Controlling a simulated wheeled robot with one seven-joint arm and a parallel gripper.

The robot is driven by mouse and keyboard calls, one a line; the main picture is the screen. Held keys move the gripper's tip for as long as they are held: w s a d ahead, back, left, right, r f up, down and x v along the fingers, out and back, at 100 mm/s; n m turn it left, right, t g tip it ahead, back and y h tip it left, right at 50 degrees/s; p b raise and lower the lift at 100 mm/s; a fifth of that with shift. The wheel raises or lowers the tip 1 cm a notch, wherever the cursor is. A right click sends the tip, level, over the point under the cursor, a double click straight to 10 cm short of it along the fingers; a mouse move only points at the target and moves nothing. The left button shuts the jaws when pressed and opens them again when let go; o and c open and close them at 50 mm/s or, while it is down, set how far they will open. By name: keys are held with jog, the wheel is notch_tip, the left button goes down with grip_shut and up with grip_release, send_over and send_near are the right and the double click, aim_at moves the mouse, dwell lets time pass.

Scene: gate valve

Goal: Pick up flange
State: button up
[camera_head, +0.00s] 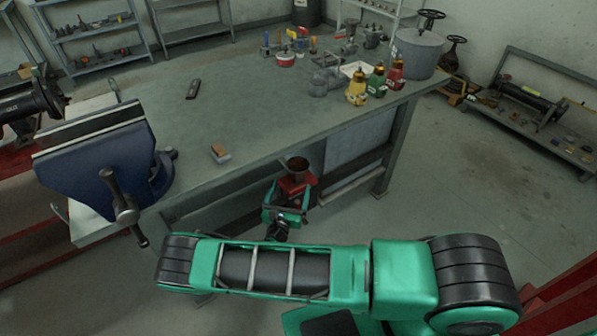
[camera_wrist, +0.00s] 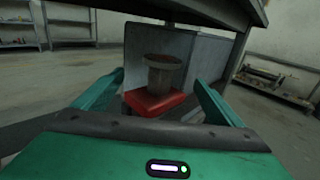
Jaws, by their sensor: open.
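The flange (camera_wrist: 163,76) is a rusty brown, short pipe piece with a wide round rim. It stands upright on a red block (camera_wrist: 154,103) in the wrist view, between and beyond my open fingers. In the head view the flange (camera_head: 297,164) shows at the front edge of the workbench, above the red block (camera_head: 297,184). My gripper (camera_wrist: 160,90) is open, with one green finger on each side of the picture. In the head view my gripper (camera_head: 288,203) is low beside the bench front. Nothing is held. I cannot tell the exact gap between the fingertips and the flange.
The workbench (camera_head: 240,110) has a blue vise (camera_head: 100,160) at its left end. Bottles (camera_head: 377,80), a grey pot (camera_head: 418,52) and small tools stand toward its far side. A low shelf (camera_head: 535,105) stands at the right. The floor (camera_head: 460,190) right of the bench is clear.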

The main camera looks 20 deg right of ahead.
aim_at(295, 172)
jog(key=x, duration=0.5)
jog(key=shift+w+d, duration=0.15)
jog(key=shift+w, duration=0.1)
jog(key=shift+w+d+r, duration=0.2)
jog(key=shift+w+d, duration=0.1)
jog(key=shift+w, duration=0.15)
jog(key=x, duration=0.4)
jog(key=shift+d+r, duration=0.15)
jog(key=shift+r, duration=0.15)
jog(key=c, duration=1.8)
jog(key=shift+r, duration=0.1)
jog(key=shift+c, duration=0.7)
